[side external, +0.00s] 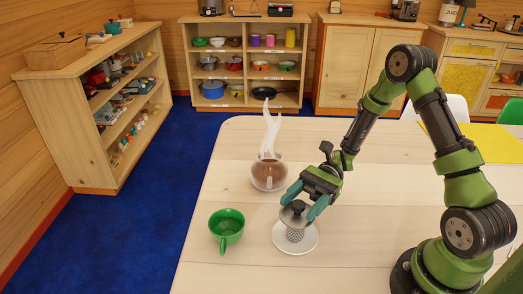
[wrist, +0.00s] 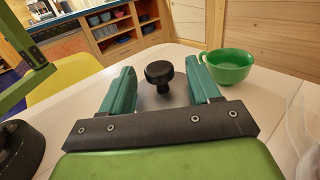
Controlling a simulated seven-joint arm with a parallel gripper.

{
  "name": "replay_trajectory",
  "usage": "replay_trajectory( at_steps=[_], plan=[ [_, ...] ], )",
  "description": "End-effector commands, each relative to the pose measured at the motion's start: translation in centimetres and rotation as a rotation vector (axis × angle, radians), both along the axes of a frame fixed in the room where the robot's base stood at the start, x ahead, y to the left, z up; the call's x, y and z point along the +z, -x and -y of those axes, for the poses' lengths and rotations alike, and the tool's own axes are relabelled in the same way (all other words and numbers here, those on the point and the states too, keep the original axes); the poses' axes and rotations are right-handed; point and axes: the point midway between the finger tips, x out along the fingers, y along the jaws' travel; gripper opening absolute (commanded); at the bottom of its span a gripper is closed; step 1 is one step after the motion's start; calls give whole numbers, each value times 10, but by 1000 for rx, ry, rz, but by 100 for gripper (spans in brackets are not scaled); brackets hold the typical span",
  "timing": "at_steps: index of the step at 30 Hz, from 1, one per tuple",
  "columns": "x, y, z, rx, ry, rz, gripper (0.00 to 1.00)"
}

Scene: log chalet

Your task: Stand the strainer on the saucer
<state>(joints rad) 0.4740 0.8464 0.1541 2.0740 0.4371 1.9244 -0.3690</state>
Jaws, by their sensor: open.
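The strainer (side external: 295,234) has a mesh body, a metal rim and a black knob. It appears upright on the white saucer (side external: 280,242), inside the saucer's edge. My gripper (side external: 304,204) is just above it, its teal fingers open on either side of the knob. In the wrist view the knob (wrist: 159,75) shows between the open fingers (wrist: 160,88), with a gap on both sides. The strainer's mesh and the saucer are hidden in the wrist view, and the fingers partly cover the strainer's top in the side view.
A green cup (side external: 227,229) stands left of the saucer; it also shows in the wrist view (wrist: 229,68). A steaming glass pot (side external: 267,176) with brown liquid stands behind the saucer. The table is clear in front. Shelves (side external: 112,100) stand away from the table.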

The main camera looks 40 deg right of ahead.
Motion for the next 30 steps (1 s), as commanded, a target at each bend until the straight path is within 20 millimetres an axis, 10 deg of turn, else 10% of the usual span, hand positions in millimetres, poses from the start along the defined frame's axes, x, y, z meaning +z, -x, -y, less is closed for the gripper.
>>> replay_trajectory(
  at_steps=[15,30],
  plan=[
    [0,-12,95,-3,-1,-1,62],
    [53,25,66,324,586,407,62]
  ],
)
